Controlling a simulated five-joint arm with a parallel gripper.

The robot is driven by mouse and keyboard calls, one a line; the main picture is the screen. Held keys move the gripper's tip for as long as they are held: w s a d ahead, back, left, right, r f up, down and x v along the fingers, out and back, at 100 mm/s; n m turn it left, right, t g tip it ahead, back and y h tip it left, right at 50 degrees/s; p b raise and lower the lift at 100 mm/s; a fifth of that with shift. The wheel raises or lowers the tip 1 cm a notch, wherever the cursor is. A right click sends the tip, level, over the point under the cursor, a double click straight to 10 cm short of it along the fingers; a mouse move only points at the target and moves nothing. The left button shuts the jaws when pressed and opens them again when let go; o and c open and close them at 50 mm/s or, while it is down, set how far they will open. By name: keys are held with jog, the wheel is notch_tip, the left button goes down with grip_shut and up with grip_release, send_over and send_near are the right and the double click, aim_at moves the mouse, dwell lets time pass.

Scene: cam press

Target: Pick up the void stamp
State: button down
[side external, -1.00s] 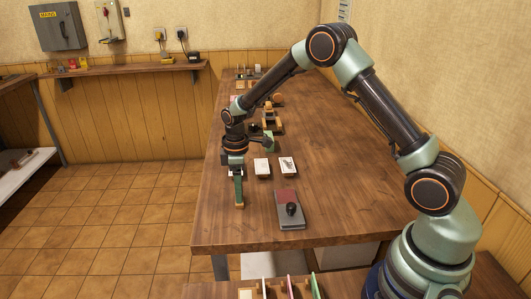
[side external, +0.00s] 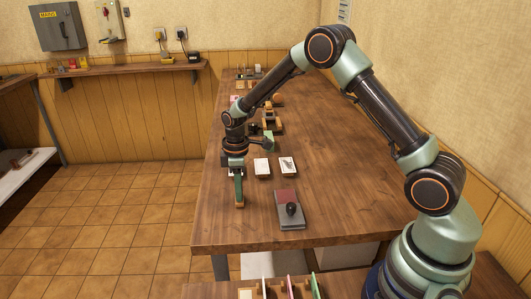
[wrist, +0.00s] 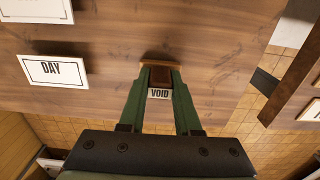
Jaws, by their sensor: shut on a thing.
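The void stamp (wrist: 160,94) shows in the wrist view as a brown block with a white label reading VOID. It sits between the two green fingers of my gripper (wrist: 159,88), which are shut on it. In the side view my gripper (side external: 239,202) points down at the left part of the table, close to its edge. There the stamp shows only as a small brown bit at the fingertips. I cannot tell from these views whether its base touches the table.
A white card reading DAY (wrist: 53,71) lies to the left in the wrist view. In the side view a grey pad with a red top (side external: 287,197) and a dark knob on it lies to the right of my gripper. Bare wood (side external: 340,195) lies farther right.

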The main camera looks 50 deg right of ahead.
notch_tip(320, 180, up, 20)
jog(key=shift+f, duration=0.2)
jog(key=c, duration=1.2)
grip_release()
grip_shut()
jog(key=shift+s+d+f, duration=1.6)
jog(key=shift+f, duration=1.35)
jog(key=shift+s+d+f, duration=1.6)
jog(key=shift+f, duration=1.4)
jog(key=shift+s+d+f, duration=1.6)
jog(key=shift+f, duration=1.35)
